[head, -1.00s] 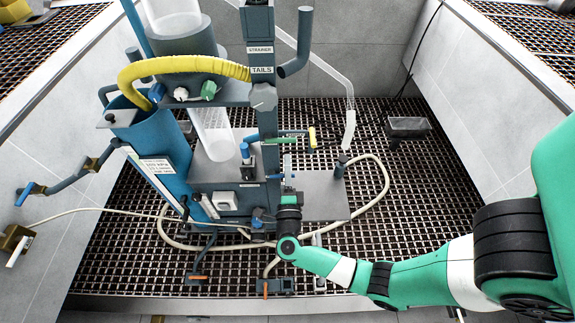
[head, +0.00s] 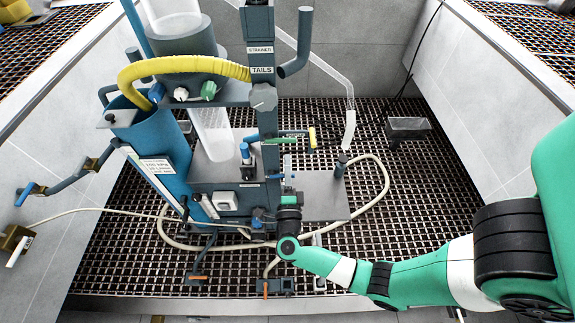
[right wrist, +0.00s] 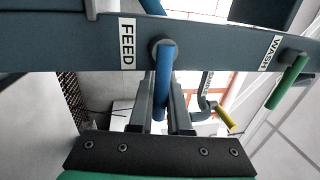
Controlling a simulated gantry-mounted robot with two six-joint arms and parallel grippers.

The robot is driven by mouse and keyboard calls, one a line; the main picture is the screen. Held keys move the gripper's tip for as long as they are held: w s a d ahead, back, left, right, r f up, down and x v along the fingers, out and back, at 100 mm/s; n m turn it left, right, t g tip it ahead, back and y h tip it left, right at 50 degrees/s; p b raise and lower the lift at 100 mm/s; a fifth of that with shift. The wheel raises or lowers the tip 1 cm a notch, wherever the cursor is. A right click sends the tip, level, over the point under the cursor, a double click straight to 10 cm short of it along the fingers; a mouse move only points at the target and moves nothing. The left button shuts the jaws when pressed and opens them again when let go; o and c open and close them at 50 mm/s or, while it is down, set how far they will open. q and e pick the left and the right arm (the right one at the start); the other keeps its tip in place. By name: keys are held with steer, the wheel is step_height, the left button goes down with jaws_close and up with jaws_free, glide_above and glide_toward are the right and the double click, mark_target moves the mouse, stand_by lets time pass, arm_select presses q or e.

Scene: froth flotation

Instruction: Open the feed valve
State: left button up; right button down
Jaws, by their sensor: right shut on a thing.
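The feed valve's blue handle (right wrist: 164,78) sits on a dark blue-grey bar, right of the FEED label (right wrist: 127,44), in the right wrist view. It points across the bar, toward my wrist. My right gripper (right wrist: 162,95) is shut on the handle, with one finger on each side. In the head view my right gripper (head: 287,188) is at the front of the blue flotation rig (head: 225,178), and the handle in its jaws cannot be made out there. My left gripper is not in view.
A green handle (right wrist: 288,83) beside the WASH label and a yellow handle (right wrist: 229,118) are to the right in the wrist view. A pale hose (head: 384,180) loops over the grating. A dark tray (head: 408,126) stands at the right, with open grating around it.

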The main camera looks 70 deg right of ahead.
steer(key=shift+r, duration=0.1)
steer(key=n+p, duration=0.1)
steer(key=p, duration=0.1)
steer(key=r+n+t+p, duration=0.1)
steer(key=n+p, duration=0.1)
steer(key=shift+w, duration=0.15)
steer(key=c, duration=0.9)
jaws_free()
steer(key=shift+p+v, duration=0.95)
steer(key=shift+v, duration=4.9)
